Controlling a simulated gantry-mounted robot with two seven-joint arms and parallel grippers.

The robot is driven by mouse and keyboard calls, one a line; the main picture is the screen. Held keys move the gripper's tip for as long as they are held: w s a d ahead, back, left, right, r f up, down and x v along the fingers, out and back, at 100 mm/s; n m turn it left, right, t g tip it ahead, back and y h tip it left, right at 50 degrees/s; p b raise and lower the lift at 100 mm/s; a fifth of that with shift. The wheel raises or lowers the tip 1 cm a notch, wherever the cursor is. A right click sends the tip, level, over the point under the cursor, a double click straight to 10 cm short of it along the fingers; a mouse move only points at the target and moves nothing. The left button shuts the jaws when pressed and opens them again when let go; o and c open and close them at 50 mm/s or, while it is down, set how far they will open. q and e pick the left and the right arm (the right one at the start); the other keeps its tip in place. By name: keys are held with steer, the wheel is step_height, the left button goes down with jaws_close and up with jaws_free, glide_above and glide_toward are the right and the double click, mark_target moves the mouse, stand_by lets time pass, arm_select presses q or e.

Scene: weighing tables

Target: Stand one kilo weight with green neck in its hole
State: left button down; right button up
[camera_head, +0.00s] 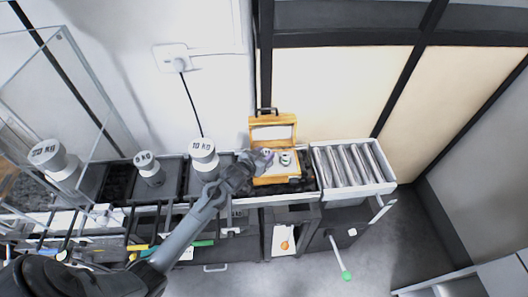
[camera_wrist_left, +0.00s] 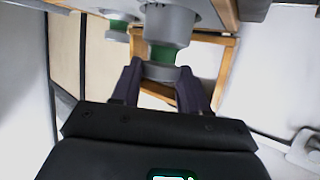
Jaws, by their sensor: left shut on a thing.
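A wooden case (camera_head: 274,133) stands open on the table, its lid raised at the back. My left gripper (camera_head: 257,160) reaches in at the case's left side. In the left wrist view its two dark fingers (camera_wrist_left: 161,88) are shut on a grey weight with a green neck (camera_wrist_left: 168,28), gripping at its knob end. A second grey weight with a green neck (camera_wrist_left: 118,26) is beside it, apart from the fingers. In the head view a weight (camera_head: 285,159) shows in the case's right part. The hole under the held weight is hidden. My right gripper is not in view.
Large grey weights stand left of the case: a 10 KG weight (camera_head: 203,151), a smaller weight (camera_head: 147,162) and a 20 KG weight (camera_head: 49,156). A roller conveyor (camera_head: 353,164) adjoins the case's right side. A clear panelled enclosure (camera_head: 90,75) stands at the left.

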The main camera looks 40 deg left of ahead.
arm_select(q)
steer(key=shift+f, duration=0.8)
steer(key=shift+w, duration=0.1)
steer(key=c, duration=0.6)
jaws_free()
steer(key=shift+f, duration=0.25)
steer(key=shift+o, duration=0.2)
